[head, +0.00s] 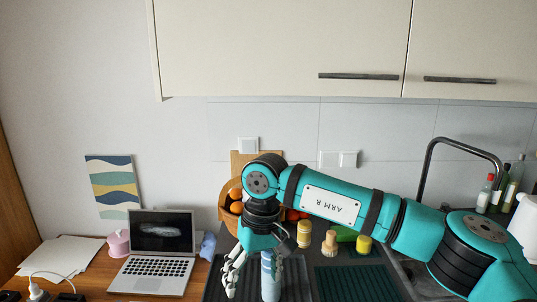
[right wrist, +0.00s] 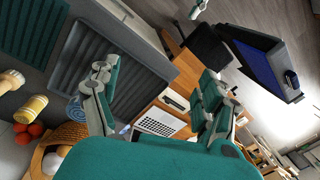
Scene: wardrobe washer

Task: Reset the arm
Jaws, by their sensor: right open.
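My right arm reaches in from the right in the head view and bends down at its wrist. My right gripper (head: 252,272) points down over the counter, its fingers spread apart. The right wrist view shows its two fingers (right wrist: 155,95) wide apart with nothing held between them. A pale blue upright object (head: 270,277) stands close by the gripper in the head view; I cannot tell if they touch. A small pale and teal piece (right wrist: 198,9) at the top of the right wrist view may be part of my left gripper, too little to judge.
A laptop (head: 158,245) stands open on the wooden desk at left. A fruit bowl (head: 229,222) stands behind my gripper. Jars (head: 304,234), a yellow-topped item (head: 364,244) and the tap (head: 424,170) are near my arm. Wall cabinets (head: 280,45) hang above.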

